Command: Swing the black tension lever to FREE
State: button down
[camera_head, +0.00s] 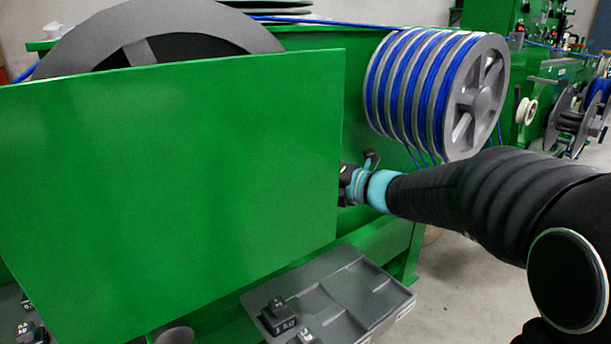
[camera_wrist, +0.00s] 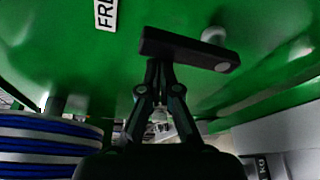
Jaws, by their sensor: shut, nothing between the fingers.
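The black tension lever (camera_wrist: 190,49) shows in the wrist view as a short dark bar, tilted slightly down to the right, against a green panel. A grey round stub (camera_wrist: 213,35) sits by its right end. A white label (camera_wrist: 105,14) reading "FRE", cut off by the frame edge, lies up and left of the lever. My gripper (camera_wrist: 160,70) is shut and empty, its fingertips at the lever's left part; I cannot tell whether they touch it. In the head view my gripper (camera_head: 346,184) is partly hidden behind a large green panel, and I cannot make out the lever there.
The green panel (camera_head: 180,180) stands left of my gripper. A spool with blue cable (camera_head: 437,92) is above right; it also shows lower left in the wrist view (camera_wrist: 45,145). A grey tray (camera_head: 345,300) with small black blocks lies below.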

jog(key=shift+w+d+r+t, duration=0.15)
jog(key=shift+r+t, duration=0.1)
jog(key=shift+t, duration=0.05)
jog(key=s+a, duration=0.3)
jog(key=f+v, duration=0.1)
jog(key=v, duration=0.8)
jog(key=shift+d, duration=0.4)
jog(key=shift+f, duration=0.15)
